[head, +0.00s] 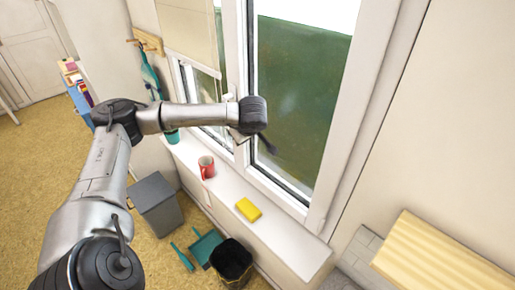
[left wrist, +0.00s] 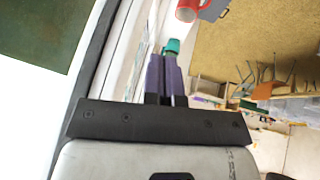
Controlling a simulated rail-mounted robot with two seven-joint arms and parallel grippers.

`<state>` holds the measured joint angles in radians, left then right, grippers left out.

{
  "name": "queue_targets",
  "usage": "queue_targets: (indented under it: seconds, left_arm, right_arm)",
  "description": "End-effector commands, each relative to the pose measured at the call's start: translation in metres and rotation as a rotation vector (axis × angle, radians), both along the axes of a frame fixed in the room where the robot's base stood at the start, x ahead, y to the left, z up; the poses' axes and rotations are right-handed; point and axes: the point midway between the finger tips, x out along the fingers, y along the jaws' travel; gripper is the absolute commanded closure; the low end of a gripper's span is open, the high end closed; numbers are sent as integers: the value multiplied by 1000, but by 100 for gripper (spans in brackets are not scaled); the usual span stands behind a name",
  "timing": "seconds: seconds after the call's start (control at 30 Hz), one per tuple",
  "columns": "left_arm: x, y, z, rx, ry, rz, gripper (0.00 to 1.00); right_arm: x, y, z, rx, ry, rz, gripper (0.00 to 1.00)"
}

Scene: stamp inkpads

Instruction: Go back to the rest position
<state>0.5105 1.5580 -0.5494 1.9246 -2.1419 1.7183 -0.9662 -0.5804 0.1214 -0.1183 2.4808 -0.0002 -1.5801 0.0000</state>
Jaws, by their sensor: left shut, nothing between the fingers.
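My left arm reaches from the lower left of the head view to the window, with its wrist in front of the window frame. The left gripper (left wrist: 165,58) shows in the left wrist view as two dark purplish fingers side by side, shut and empty. A teal cup (left wrist: 173,46) shows just past the fingertips. In the head view the same teal cup (head: 172,136) is partly hidden behind the forearm, on the far end of the sill. The gripper's fingers are hard to make out in the head view. My right gripper is in neither view.
The white windowsill (head: 285,238) carries a red mug (head: 206,166) and a yellow sponge (head: 248,209). The window (head: 300,85) is close to my wrist. A grey bin (head: 155,203), teal dustpan (head: 205,246) and black bucket (head: 232,262) stand on the floor below.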

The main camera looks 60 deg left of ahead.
Motion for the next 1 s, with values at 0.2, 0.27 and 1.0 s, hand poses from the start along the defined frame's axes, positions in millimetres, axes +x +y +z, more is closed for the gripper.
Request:
queue_targets:
  seconds: [0.2,0.27,1.0]
  left_arm:
    - [7,-41,-1,-3,-5,-4,100]
    - [8,-49,-1,-3,-5,-4,100]
    - [21,-99,-24,-116,-32,-63,100]
  right_arm:
    - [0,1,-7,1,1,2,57]
    - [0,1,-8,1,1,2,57]
    - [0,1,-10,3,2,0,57]
